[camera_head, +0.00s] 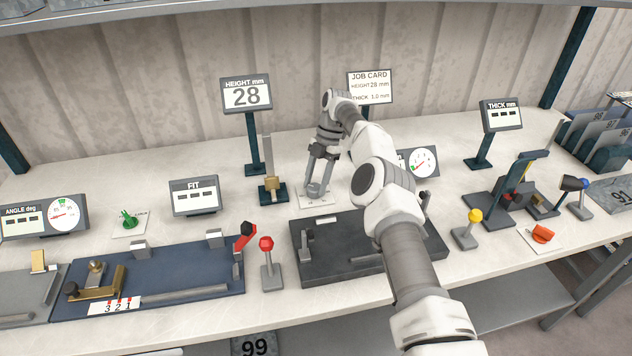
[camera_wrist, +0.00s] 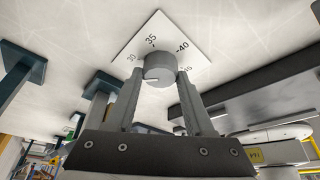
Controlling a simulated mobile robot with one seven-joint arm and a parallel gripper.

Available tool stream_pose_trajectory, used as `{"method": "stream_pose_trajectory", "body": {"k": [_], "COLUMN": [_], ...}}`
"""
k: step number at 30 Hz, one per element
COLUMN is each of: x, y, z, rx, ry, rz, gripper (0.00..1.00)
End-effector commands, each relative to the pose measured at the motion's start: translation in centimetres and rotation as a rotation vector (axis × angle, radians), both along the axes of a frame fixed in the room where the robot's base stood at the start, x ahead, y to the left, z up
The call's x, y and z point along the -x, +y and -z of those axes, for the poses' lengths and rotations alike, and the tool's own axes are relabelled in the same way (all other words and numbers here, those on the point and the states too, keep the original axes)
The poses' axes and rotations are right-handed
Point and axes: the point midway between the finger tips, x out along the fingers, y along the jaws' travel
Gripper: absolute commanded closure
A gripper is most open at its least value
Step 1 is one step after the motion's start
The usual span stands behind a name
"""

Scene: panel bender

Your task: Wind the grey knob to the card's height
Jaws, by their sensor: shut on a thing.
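The grey knob (camera_wrist: 160,67) stands on a white dial plate (camera_wrist: 185,40) with numbers around it; 30, 35 and 40 are readable in the wrist view. My gripper (camera_wrist: 160,85) is shut on the knob, one finger on each side. In the head view my gripper (camera_head: 319,190) reaches down to the plate (camera_head: 317,201), and the knob is hard to make out between the fingers. The height display (camera_head: 246,96) reads 28. The job card (camera_head: 370,87) reads height 28 mm and thick 1.0 mm, partly behind my arm.
A brass-coloured block on a post (camera_head: 270,185) stands just left of my gripper. A dark bed (camera_head: 330,265) lies in front, under my arm.

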Motion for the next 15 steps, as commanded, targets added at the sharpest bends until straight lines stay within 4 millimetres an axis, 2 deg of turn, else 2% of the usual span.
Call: {"method": "stream_pose_trajectory", "body": {"k": [11,12,15], "x": [0.0,0.0,0.0], "y": [-0.05,-0.05,-0.05], "z": [0.07,0.07,0.07], "rx": [0.002,0.002,0.002], "ry": [0.0,0.0,0.0], "rz": [-0.002,-0.002,-0.002], "gripper": [1.0,0.45,0.27]}}
